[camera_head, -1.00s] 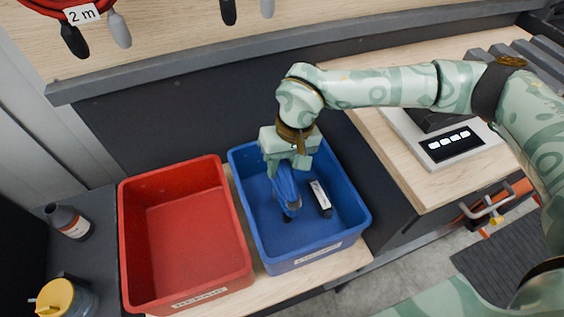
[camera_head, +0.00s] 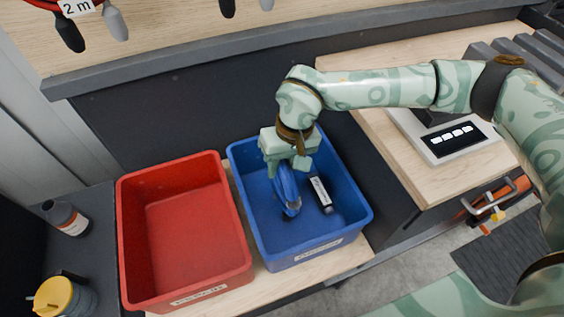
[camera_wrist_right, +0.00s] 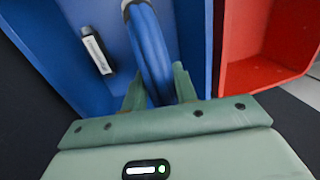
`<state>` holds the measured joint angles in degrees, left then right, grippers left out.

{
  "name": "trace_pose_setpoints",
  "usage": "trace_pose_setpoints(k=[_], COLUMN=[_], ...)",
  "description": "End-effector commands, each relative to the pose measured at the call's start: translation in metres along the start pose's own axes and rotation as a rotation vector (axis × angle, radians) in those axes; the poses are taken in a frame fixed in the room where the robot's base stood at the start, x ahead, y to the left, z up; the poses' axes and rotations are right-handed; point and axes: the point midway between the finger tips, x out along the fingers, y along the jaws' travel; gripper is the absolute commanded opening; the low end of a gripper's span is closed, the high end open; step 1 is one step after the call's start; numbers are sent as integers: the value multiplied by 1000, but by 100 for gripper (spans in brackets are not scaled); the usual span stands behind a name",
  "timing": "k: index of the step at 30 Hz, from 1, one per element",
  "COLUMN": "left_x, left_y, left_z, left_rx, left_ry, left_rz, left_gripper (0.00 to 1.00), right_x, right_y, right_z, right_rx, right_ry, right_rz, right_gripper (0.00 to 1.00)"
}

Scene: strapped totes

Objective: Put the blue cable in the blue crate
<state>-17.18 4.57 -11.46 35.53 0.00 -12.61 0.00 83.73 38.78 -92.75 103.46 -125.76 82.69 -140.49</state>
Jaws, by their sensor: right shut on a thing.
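The blue cable (camera_head: 287,190) is a coiled bundle that hangs from my right gripper (camera_head: 287,167) inside the blue crate (camera_head: 256,232). In the right wrist view the cable (camera_wrist_right: 150,55) runs between the two fingers of the right gripper (camera_wrist_right: 158,90), with a grey band around it near the top. The right gripper is shut on the cable, low between the crate's walls. I cannot tell whether the cable's lower end touches the crate floor. My left gripper is not in view.
A black item with a white label (camera_head: 320,194) lies in the blue crate beside the cable. An empty red crate (camera_head: 130,240) stands to the left. A scale (camera_head: 450,140) sits on the wooden bench at right.

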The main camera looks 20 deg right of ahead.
Motion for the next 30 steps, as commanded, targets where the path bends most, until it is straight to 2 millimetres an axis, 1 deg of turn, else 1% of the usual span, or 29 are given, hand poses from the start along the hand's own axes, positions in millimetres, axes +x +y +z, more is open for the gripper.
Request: trace_pose_setpoints(k=[15,16,17,18,19,26,28,30], left_x=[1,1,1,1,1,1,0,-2], left_y=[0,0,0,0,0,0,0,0], left_z=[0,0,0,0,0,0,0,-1], left_rx=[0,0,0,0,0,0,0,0], left_ry=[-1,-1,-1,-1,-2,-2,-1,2], left_rz=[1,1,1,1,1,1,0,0], left_gripper=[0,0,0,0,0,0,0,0], right_x=[2,2,2,2,2,5,2,-5], right_y=[0,0,0,0,0,1,1,1], right_z=[-1,-1,-1,-1,-1,1,0,0], right_rx=[-1,-1,-1,-1,-1,0,0,0], right_ry=[3,3,3,3,3,-2,-1,1], right_rz=[-2,-2,-2,-2,-2,1,1,1], right_gripper=[0,31,40,51,54,54,54,54])
